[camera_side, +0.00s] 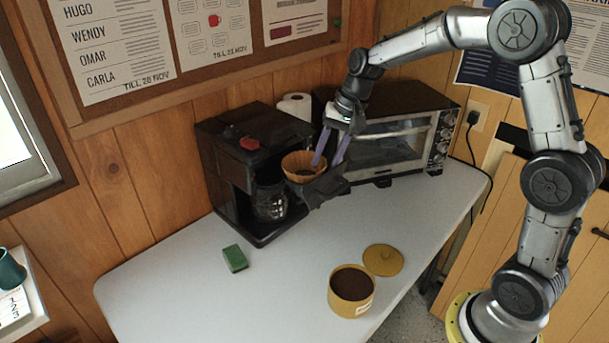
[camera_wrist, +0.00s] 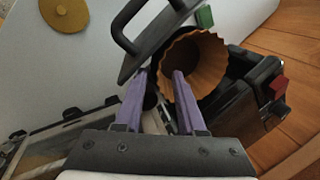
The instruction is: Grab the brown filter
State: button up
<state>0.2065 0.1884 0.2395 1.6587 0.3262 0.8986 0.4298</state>
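The brown filter (camera_side: 297,161) is a fluted paper cup. It sits in the dark filter holder (camera_side: 323,187) swung out from the coffee maker's front. The filter also shows in the wrist view (camera_wrist: 208,60), its wide mouth facing the camera. My gripper (camera_side: 327,163) has two purple fingers, pointing down at the filter's right side. In the wrist view, my gripper (camera_wrist: 159,74) is open with a clear gap. Its right finger overlaps the filter's mouth and its left finger is outside the rim. I cannot tell whether either finger touches the paper.
The black coffee maker (camera_side: 235,150) stands left, with a glass carafe (camera_side: 270,202) below. A toaster oven (camera_side: 400,140) is close behind my gripper. A paper roll (camera_side: 295,105) stands behind. A green sponge (camera_side: 235,258), an open yellow tin (camera_side: 351,290) and its lid (camera_side: 383,259) lie in front.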

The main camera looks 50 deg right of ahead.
grip_shut()
dwell(0.3)
